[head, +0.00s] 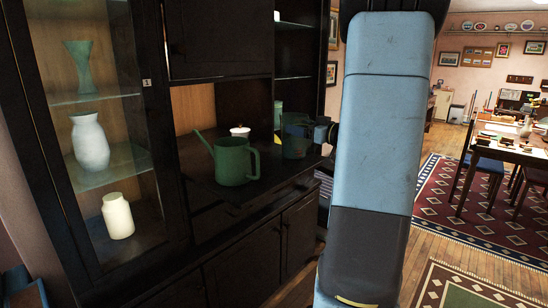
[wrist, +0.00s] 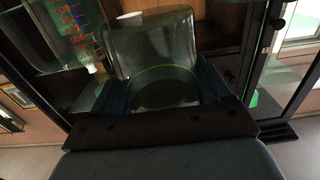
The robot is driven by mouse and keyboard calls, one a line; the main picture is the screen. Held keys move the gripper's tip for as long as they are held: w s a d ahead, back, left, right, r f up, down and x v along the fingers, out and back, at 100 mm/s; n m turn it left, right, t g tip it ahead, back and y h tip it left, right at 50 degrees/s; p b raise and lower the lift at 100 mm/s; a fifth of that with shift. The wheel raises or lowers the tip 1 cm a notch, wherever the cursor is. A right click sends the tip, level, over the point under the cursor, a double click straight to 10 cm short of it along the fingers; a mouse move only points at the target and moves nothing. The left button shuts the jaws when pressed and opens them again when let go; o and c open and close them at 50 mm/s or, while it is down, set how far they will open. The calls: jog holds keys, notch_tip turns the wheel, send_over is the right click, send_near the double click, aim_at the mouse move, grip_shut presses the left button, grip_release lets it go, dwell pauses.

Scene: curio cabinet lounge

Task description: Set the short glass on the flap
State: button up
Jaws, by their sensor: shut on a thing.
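My gripper (head: 321,132) is shut on a clear, greenish short glass (head: 296,138), partly hidden by the fingers in the head view. In the wrist view the glass (wrist: 155,52) sits between the two fingers of my gripper (wrist: 163,88). The dark flap (head: 273,174) juts from the middle of the cabinet. In the head view the glass appears upright at the flap's right end; I cannot tell whether it touches the flap.
A green watering can (head: 233,162) stands on the flap, left of the glass. A white lidded pot (head: 240,131) is behind it. The wrist view shows a container with red markings (wrist: 72,25) beside the glass. A glazed case at left holds vases (head: 90,143).

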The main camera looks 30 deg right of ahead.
jog(key=w+a+f, duration=0.1)
jog(key=w+f, duration=0.1)
jog(key=w+a+f, duration=0.3)
jog(key=w+f, duration=0.1)
jog(key=f, duration=0.1)
jog(key=shift+w+a, duration=0.3)
jog(key=shift+w+a+f, duration=0.15)
jog(key=shift+f, duration=1.65)
jog(key=shift+f, duration=0.1)
jog(key=o, duration=1.1)
jog(key=shift+o, duration=0.2)
